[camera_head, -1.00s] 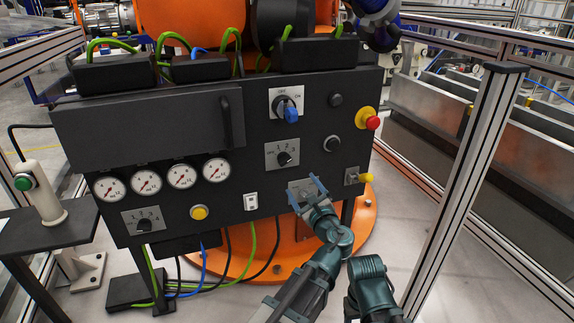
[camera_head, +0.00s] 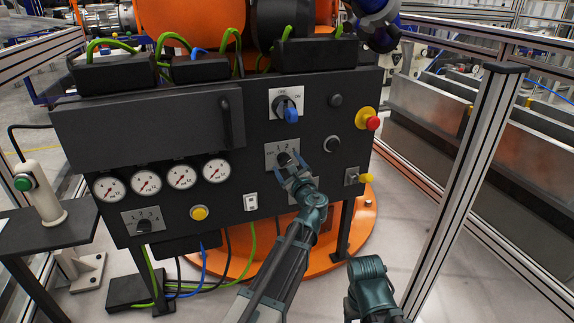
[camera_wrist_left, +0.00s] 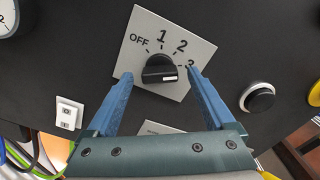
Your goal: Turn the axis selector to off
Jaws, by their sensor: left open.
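The selector plate (camera_head: 271,149) is a pale square on the dark panel with a black knob, partly hidden by my left gripper in the head view. In the left wrist view the plate (camera_wrist_left: 199,48) reads OFF, 1, 2 and 3, and its black knob (camera_wrist_left: 158,66) has a white mark near its right end, on the side of the 3. My left gripper (camera_head: 292,168) is open in front of this selector. In the left wrist view its blue fingers (camera_wrist_left: 160,77) stand on either side of the knob; I cannot tell whether they touch it. My right gripper is not in view.
Above is a blue-handled switch (camera_head: 290,114). To the right are a red emergency button (camera_head: 373,123), a black button (camera_head: 332,144) and a yellow-handled switch (camera_head: 365,178). A white rocker switch (camera_head: 251,202) is at lower left. Several gauges (camera_head: 182,175) sit further left.

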